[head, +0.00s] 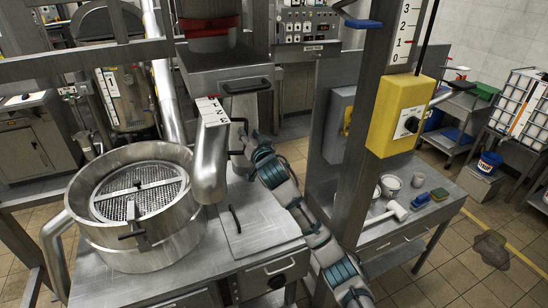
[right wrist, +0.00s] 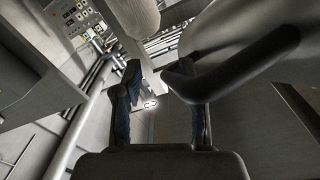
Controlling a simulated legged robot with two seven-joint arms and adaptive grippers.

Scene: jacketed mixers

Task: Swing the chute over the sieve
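The sieve (head: 137,203) is a round steel drum with a mesh screen and a crossbar, on the left in the head view. The chute (head: 211,160) is a bent steel pipe at the sieve's right, its lower end close to the drum's right rim. A dark handle (head: 237,124) sticks out at the chute's right side. My right gripper (head: 243,143) is beside this handle. In the right wrist view its two fingers (right wrist: 163,112) are apart, and a black bar (right wrist: 235,70) passes just ahead of them; contact cannot be told. My left gripper is out of view.
A steel bench top (head: 262,224) lies under my right arm. A post with a yellow box (head: 400,115) stands to the right. A side table (head: 435,208) holds a mallet, cups and sponges. A horizontal steel rail (head: 85,58) crosses the upper left.

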